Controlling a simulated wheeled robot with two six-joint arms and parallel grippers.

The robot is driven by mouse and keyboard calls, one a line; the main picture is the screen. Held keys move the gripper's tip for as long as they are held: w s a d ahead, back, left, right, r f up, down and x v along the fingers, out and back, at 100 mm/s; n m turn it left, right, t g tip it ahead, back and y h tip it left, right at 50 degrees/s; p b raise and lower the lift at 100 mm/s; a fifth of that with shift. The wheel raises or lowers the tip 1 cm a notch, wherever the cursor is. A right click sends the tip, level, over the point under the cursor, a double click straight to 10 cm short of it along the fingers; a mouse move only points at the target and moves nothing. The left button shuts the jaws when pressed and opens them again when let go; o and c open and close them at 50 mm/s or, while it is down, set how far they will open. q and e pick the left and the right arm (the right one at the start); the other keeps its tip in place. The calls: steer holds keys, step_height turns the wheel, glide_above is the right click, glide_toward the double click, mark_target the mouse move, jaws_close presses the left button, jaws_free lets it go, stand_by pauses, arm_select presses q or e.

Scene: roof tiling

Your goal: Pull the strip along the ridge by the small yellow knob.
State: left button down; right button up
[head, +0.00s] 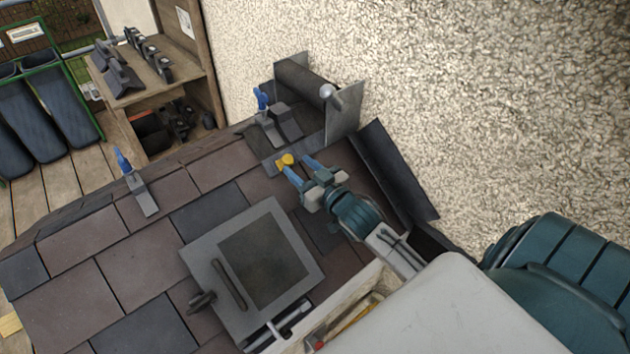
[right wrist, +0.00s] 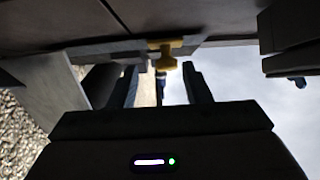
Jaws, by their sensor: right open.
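The small yellow knob (head: 286,160) sits at the front edge of a grey strip (head: 268,148) that lies at the ridge below a dark roll (head: 305,82) held between metal side plates. My right gripper (head: 295,164) is open with its blue fingertips close to the knob. In the right wrist view the knob (right wrist: 166,56) shows just beyond and between the two fingertips (right wrist: 163,75), with a gap on both sides and nothing gripped. My left gripper is not in view.
A framed hatch (head: 210,268) with a handle lies on the slates before my right arm. Blue-handled clamps (head: 124,162) stand along the ridge. A rough wall (head: 450,90) rises behind, with a dark metal flashing (head: 393,170) beside my arm. A wooden shelf (head: 135,90) stands at the back left.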

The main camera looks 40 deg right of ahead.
steer(key=s+b, duration=0.1)
steer(key=s, duration=0.5)
steer(key=shift+s+d, duration=0.2)
steer(key=shift+o, duration=0.3)
steer(key=shift+r, duration=0.1)
